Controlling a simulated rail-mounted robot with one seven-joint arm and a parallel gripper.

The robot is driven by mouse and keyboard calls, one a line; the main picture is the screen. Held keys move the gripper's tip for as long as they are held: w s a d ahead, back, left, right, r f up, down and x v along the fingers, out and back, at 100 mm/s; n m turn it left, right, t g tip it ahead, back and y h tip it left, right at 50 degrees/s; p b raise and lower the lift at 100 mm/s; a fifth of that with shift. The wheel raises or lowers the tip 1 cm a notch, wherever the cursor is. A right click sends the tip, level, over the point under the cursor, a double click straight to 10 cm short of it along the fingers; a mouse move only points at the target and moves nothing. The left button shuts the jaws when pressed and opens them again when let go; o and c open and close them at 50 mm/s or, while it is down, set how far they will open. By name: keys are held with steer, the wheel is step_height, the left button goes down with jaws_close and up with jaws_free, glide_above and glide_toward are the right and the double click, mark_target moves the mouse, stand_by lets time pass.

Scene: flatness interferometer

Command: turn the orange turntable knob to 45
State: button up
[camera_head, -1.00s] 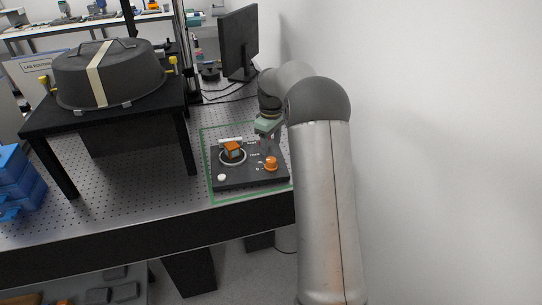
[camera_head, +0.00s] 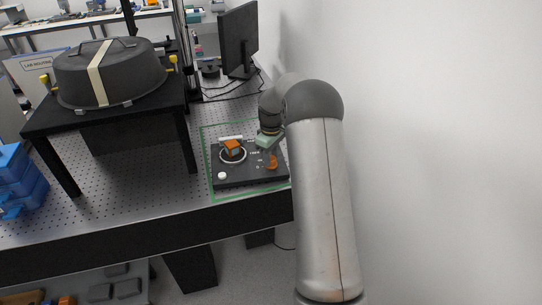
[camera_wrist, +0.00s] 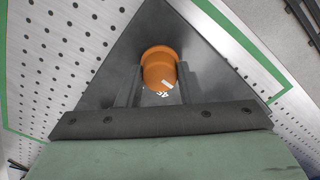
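The orange turntable knob (camera_head: 272,163) stands on the right part of a dark control box (camera_head: 235,179). In the wrist view the knob (camera_wrist: 158,62) is at upper centre, with white marks beside it partly hidden. My gripper (camera_head: 271,153) points down just above the knob. In the wrist view its two dark fingers (camera_wrist: 159,80) are apart, one on each side of the knob. I see no clear grip on it. Whether the fingertips reach down beside the knob is hard to tell. The knob's angle is not readable.
On the box, an orange-topped block (camera_head: 232,146) sits within a pale ring, and a white button (camera_head: 222,176) is at front left. Green tape (camera_head: 204,150) outlines the area on the perforated table. A monitor (camera_head: 238,40) stands behind; a white wall is at right.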

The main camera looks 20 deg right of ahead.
steer(key=shift+m+b, duration=0.3)
steer(key=shift+m, duration=0.1)
steer(key=m+b, duration=0.1)
steer(key=m, duration=0.1)
steer(key=shift+m, duration=0.4)
steer(key=m+b, duration=0.2)
steer(key=m, duration=0.3)
stand_by(0.4)
steer(key=o, duration=1)
steer(key=shift+r, duration=0.1)
step_height(320, 180, up, 17)
steer(key=shift+r+b, duration=0.15)
steer(key=shift+b, duration=0.5)
